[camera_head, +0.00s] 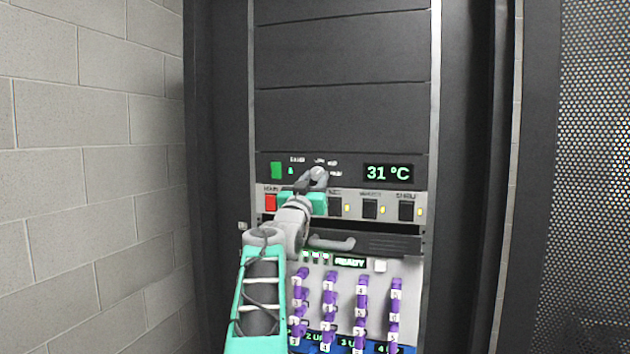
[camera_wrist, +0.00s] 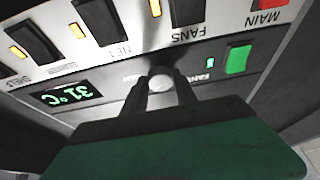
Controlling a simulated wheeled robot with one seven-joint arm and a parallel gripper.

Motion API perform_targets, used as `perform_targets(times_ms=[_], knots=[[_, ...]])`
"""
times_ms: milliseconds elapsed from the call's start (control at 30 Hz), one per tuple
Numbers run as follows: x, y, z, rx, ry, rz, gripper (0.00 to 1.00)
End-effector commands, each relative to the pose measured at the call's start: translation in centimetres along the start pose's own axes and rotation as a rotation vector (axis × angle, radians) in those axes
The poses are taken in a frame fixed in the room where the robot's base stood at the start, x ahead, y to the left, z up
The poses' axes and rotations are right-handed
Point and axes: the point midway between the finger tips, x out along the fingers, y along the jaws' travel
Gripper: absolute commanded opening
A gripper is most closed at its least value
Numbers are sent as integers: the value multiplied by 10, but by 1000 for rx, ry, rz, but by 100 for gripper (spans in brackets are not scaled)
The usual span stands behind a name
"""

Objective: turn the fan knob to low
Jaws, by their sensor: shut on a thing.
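The fan knob (camera_head: 318,173) is a small round light-grey knob on the dark panel, with small white position labels around it that are too blurred to read fully. My gripper (camera_head: 312,183) reaches up to it from below left. In the wrist view, the two dark fingers of my gripper (camera_wrist: 162,92) are closed around the knob (camera_wrist: 160,78), one on each side. The fingers and the gripper body hide part of the knob and its labels, so I cannot tell which position it points to.
A green button (camera_head: 276,170) sits left of the knob, and a display (camera_head: 388,173) reading 31 °C sits right. Below is a row of switches, with a red MAIN switch (camera_head: 270,203) at left. Lower down are a grey handle (camera_head: 332,243) and purple-handled drives (camera_head: 330,295).

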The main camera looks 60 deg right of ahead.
Motion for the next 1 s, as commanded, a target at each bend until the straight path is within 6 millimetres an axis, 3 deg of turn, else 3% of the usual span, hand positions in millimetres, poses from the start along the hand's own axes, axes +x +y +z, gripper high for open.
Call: perform_targets(times_ms=[467,1000], knots=[[0,3,1,-122,1,-49,0],[1,8,-2,-531,2,-218,0]])
